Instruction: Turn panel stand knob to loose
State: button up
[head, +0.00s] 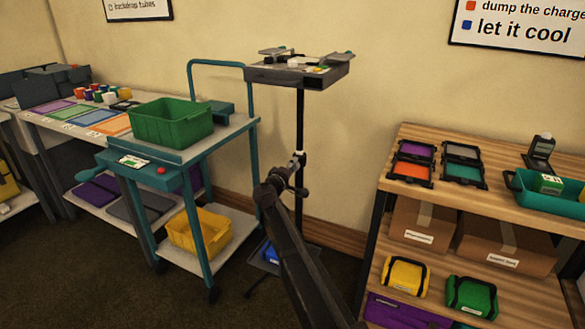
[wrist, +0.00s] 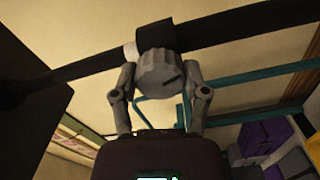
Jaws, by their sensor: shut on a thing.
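The panel stand knob (wrist: 160,75) is a round grey ribbed knob with a dark pointer mark, fixed to a black collar on the stand's pole. My gripper (wrist: 161,88) has one finger on each side of the knob and is shut on it. In the head view my gripper (head: 297,176) is at the stand's black pole (head: 300,120), about halfway up, and the knob is too small to make out there. A flat grey tray tops the stand (head: 280,76). I see no loose or tight label by the knob.
A teal cart (head: 205,150) with a green bin (head: 171,121) and a yellow bin (head: 199,232) stands left of the pole. A wooden shelf (head: 480,205) with cases and boxes stands right. A beige wall is close behind.

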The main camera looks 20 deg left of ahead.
jog(key=n, duration=0.5)
jog(key=shift+w, duration=0.1)
dwell(0.3)
jog(key=o, duration=1.1)
jog(key=shift+o, duration=0.2)
jog(key=s, duration=1.2)
jog(key=shift+a, duration=0.45)
jog(key=shift+s, duration=0.1)
